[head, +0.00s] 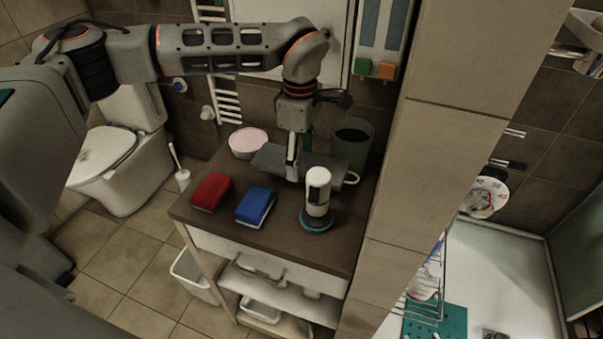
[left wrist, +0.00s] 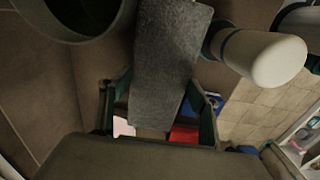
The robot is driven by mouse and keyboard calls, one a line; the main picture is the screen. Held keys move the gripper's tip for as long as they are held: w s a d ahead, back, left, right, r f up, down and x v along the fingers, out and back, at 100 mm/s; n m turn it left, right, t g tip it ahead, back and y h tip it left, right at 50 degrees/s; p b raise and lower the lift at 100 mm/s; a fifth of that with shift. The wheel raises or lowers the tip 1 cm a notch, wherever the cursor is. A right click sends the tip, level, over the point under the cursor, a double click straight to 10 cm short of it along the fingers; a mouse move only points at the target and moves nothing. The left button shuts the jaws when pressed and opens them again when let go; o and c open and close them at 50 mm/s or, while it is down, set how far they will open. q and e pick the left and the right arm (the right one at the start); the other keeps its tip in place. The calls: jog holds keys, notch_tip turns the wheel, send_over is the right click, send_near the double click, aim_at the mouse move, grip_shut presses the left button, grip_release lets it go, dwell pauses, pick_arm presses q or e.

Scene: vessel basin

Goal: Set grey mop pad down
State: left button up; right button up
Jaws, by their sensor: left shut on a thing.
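The grey mop pad (head: 270,159) is a flat grey slab above the back of the brown cabinet top (head: 240,228). It also shows in the left wrist view (left wrist: 165,65), running between the two fingers. My left gripper (head: 292,170) points down and is shut on the pad. In the left wrist view the gripper (left wrist: 160,115) has one finger on each side of it. Whether the pad touches the cabinet top cannot be told. My right gripper is not in view.
A white bottle (head: 317,196) stands on a teal base at front right. A pink-filled bowl (head: 248,142) and a dark green bucket (head: 352,140) stand at the back. A tiled pillar (head: 430,150) bounds the right.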

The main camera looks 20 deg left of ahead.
aim_at(301, 185)
pick_arm(q)
jog(key=shift+a+f, duration=0.2)
jog(key=shift+f, duration=0.75)
jog(key=shift+d+f, duration=0.15)
jog(key=shift+f, duration=0.85)
jog(key=shift+d+f, duration=0.15)
jog(key=shift+f, duration=0.8)
jog(key=shift+f, duration=0.15)
jog(key=o, duration=1.2)
